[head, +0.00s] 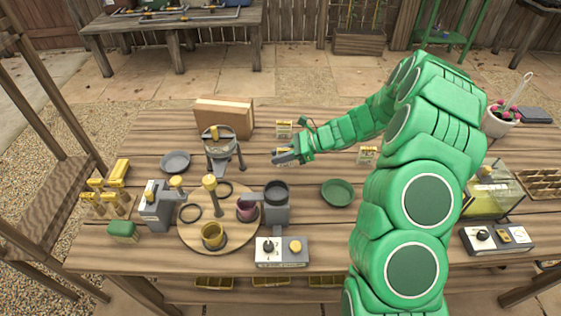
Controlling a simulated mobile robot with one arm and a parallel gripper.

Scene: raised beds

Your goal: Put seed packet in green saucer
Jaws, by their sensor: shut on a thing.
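My green arm reaches in from the right, and my gripper (284,155) is over the middle of the wooden table, behind and left of the green saucer. Its grey jaws are shut on a small seed packet, mostly hidden by the jaws; only a little pale yellow shows. The green saucer (338,192) lies on the table, round, shallow and empty. Two similar small yellow-and-white pieces stand on the table, one behind my gripper (284,128) and one to the right, beside my arm (367,155).
A grey saucer (175,162) lies at the left. A round wooden board (218,240) with cups and rings, a grey machine (276,212) and a control box (281,251) stand front left. A cardboard box (224,115) is at the back. Table around the green saucer is clear.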

